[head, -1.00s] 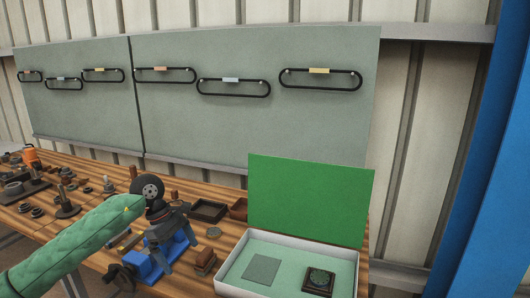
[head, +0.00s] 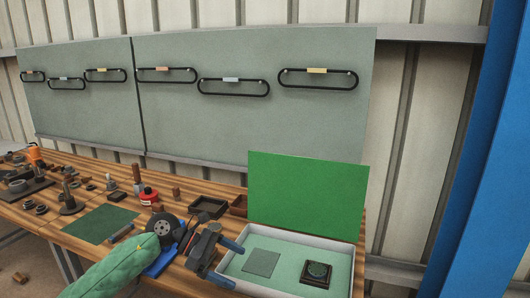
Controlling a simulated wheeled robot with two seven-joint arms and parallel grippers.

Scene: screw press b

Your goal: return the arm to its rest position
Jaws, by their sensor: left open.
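My left arm (head: 118,268) in its green sleeve comes in from the lower left. My left gripper (head: 236,266) is open and empty, its two fingers apart and pointing right, over the left edge of the white box (head: 285,288). A blue device (head: 163,262) on the bench is partly hidden behind my forearm and wrist. My right gripper is not in view.
The white box has a raised green lid (head: 307,195). It holds a dark square block (head: 317,273) with a round top. A green mat (head: 100,224), a red container (head: 148,196), a dark tray (head: 208,207) and several small parts lie on the wooden bench.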

